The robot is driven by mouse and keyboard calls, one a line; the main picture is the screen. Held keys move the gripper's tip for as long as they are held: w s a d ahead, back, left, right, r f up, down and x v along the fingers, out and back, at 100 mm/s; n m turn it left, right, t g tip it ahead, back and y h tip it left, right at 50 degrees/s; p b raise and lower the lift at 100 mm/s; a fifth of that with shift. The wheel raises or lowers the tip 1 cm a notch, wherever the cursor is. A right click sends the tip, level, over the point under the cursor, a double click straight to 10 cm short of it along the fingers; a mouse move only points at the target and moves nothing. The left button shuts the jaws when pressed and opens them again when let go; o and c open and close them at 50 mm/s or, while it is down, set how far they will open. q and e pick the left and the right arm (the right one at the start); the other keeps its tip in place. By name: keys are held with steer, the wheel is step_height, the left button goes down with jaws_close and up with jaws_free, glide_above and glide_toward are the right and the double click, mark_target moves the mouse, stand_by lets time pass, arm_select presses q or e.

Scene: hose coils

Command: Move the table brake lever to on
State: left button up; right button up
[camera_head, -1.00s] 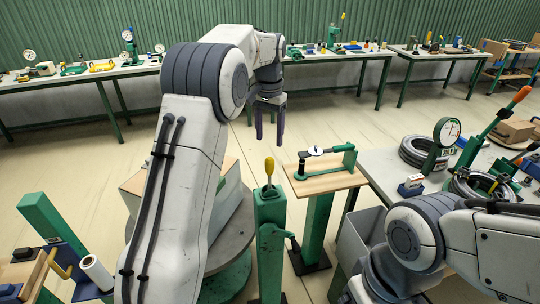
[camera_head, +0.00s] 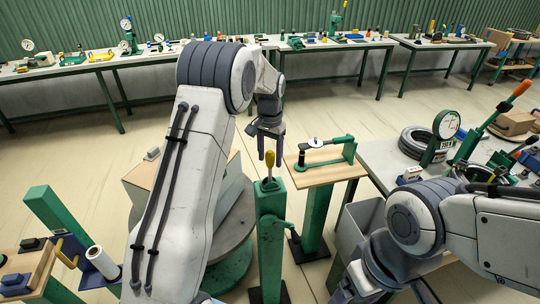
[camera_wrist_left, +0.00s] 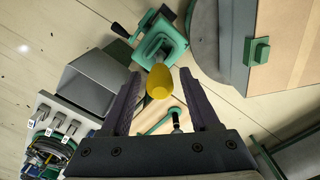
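The brake lever is a short stick with a yellow knob (camera_head: 270,159), rising from the top of a green post (camera_head: 270,205). It stands near upright in the head view; no on or off marking can be read. My left gripper (camera_head: 271,150) points down at the knob from above and behind it. In the left wrist view the yellow knob (camera_wrist_left: 160,82) appears between the two dark, spread fingers (camera_wrist_left: 159,76), with gaps on both sides. The gripper is open, and no contact shows. My right arm shows at the right, but its gripper is out of view.
Beside the post stands a round green-grey turntable (camera_head: 233,250) with a box on it. A small wooden-topped stand (camera_head: 322,172) holding a green clamp device is close on the right. A workbench (camera_head: 385,165) with hose coils (camera_head: 414,141) and a gauge (camera_head: 446,124) lies further right.

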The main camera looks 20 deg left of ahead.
arm_select(q)
jaws_close()
steer(key=shift+r, duration=0.1)
stand_by(1.1)
